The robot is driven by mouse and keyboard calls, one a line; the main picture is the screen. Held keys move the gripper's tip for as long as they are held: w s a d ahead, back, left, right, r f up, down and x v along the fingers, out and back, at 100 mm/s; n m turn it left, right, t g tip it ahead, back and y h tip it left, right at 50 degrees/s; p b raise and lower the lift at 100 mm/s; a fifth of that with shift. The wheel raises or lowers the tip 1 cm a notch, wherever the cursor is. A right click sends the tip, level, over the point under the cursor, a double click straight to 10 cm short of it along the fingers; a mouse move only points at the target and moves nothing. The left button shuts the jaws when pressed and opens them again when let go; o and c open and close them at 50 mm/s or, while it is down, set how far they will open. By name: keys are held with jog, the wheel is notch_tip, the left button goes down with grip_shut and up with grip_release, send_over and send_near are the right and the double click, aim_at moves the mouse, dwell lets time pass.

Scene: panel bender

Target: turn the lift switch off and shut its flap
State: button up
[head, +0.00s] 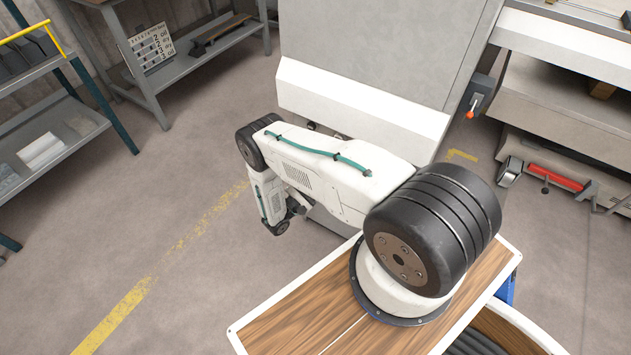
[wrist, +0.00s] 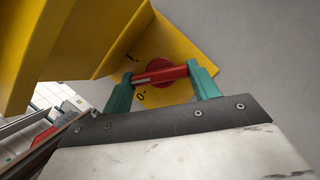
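The lift switch shows in the wrist view as a yellow plate (wrist: 180,40) with a round red base and a red bar handle (wrist: 163,75). Marks "I" and "O" are on the plate's left side. The handle lies nearly level, its pale-marked left end between the two marks. My gripper (wrist: 161,76) has its teal fingers at both ends of the handle, seemingly touching it. A large yellow flap (wrist: 60,50) stands open at the left. In the head view, my arm's far end and the switch are hidden behind the arm and the machine.
A grey-white machine cabinet (head: 370,60) stands right beyond my arm. A workbench (head: 190,50) and shelf (head: 60,120) are at the left. A small box with an orange-red lever (head: 471,112) is at the cabinet's right. The left floor is clear.

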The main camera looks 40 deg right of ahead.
jog(key=shift+c, duration=0.6)
jog(key=shift+n, duration=0.4)
jog(key=shift+s+f+n+t, duration=0.1)
jog(key=shift+n+t, duration=1.25)
jog(key=shift+n, duration=1.1)
jog(key=shift+s+n+t, duration=0.1)
jog(key=shift+n+t, duration=1.25)
jog(key=shift+n, duration=1.1)
jog(key=o, duration=1)
